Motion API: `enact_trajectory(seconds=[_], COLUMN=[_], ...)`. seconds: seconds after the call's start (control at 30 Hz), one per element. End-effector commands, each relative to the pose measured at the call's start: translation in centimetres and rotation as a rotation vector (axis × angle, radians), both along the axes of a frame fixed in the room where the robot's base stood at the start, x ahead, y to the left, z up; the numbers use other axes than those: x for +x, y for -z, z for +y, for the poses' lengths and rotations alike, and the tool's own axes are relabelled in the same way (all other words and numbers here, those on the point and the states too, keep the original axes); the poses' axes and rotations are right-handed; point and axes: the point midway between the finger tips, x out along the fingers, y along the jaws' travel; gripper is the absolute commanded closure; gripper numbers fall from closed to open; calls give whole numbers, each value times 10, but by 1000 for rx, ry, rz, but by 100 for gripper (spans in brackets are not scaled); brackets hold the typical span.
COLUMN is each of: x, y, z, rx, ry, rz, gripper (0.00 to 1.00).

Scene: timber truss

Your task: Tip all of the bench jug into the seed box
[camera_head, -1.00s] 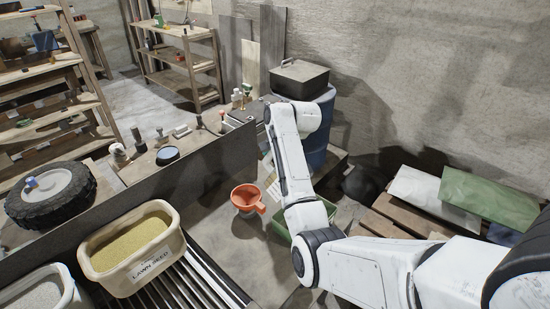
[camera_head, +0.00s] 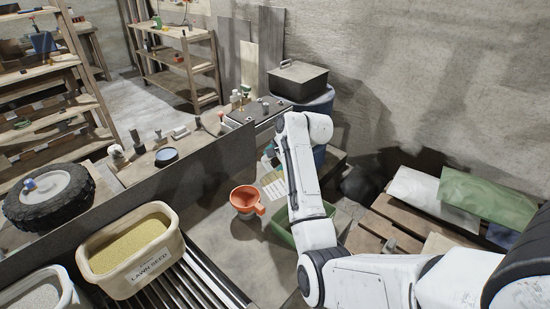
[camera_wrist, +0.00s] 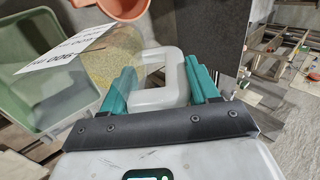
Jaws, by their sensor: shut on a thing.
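A clear jug (camera_head: 273,184) with a white printed scale hangs between the orange jug and my arm in the head view. In the wrist view the jug (camera_wrist: 112,62) shows yellowish grain through its wall. My gripper (camera_wrist: 160,74) has its teal fingers shut around the jug's white handle (camera_wrist: 158,97). In the head view my arm partly hides the gripper. The tan seed box (camera_head: 128,272), labelled LAWN SEED and holding yellow-green grain, stands at the lower left, apart from the jug.
An orange jug (camera_head: 243,198) is just left of the held jug. A green tub (camera_head: 282,236) lies below, partly behind my arm; it also shows in the wrist view (camera_wrist: 30,75). A tall dark board (camera_head: 200,165) runs beside the seed box. A grey bin (camera_head: 45,290) stands left of it.

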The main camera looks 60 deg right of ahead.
Motion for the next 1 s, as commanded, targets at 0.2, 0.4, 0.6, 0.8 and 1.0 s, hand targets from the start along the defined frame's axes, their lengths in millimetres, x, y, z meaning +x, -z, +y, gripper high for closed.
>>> enact_trajectory(seconds=[0.2, 0.4, 0.6, 0.8, 1.0], x=[0, -2, -6, -6, -7], y=[-2, -1, -1, -3, -2], z=[0, 0, 2, 2, 2], rx=[-6, -9, -28, -30, -33], ry=[-1, 0, -1, -2, -1], rz=[-17, -32, -101, -114, -124], gripper=[100, 100, 100, 100, 100])
